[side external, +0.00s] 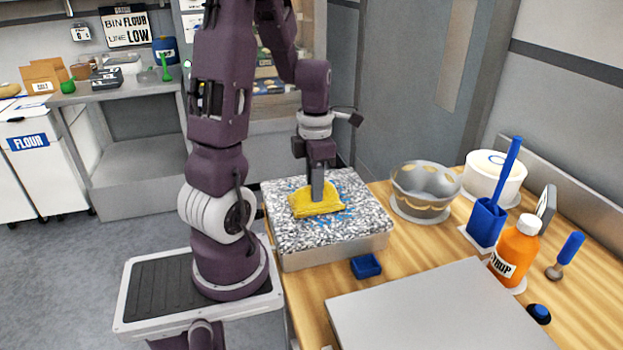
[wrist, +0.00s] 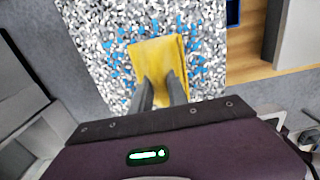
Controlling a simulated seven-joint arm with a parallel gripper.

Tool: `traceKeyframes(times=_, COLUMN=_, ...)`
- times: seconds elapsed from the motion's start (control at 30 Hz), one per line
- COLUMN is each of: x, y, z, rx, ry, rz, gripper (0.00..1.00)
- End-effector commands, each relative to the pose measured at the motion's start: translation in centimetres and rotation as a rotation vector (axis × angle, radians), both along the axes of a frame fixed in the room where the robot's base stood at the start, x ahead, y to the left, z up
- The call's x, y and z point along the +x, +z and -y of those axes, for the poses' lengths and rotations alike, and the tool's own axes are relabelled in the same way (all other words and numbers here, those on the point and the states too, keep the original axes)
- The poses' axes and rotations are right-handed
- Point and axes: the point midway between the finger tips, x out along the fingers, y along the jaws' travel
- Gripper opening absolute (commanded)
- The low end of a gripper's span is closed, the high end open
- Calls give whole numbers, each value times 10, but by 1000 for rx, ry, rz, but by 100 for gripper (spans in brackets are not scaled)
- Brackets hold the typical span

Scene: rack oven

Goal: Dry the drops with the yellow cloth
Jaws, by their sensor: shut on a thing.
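The yellow cloth (side external: 316,200) lies on a speckled grey-and-white slab (side external: 290,236), and my gripper (side external: 317,190) is shut on it from above. In the wrist view the cloth (wrist: 157,62) hangs forward from between my two fingers (wrist: 161,92). Blue drops (side external: 347,190) are scattered on the slab around the cloth, mostly behind it and to its right. They show in the wrist view as blue flecks on both sides of the cloth (wrist: 118,72). The cloth hides whatever is under it.
A small blue tray (side external: 366,266) sits in front of the slab. To the right stand a grey bowl (side external: 425,188), a blue holder (side external: 486,222) and an orange syrup bottle (side external: 515,250). A flat grey panel (side external: 435,312) covers the front of the wooden counter (side external: 318,300).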

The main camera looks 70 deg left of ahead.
Motion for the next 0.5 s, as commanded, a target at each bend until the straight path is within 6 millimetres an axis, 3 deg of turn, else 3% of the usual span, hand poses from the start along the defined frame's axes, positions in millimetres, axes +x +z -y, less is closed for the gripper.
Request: traceKeyframes(times=0.5, x=0, y=2, z=46, rx=7, ry=-3, rz=0, gripper=0)
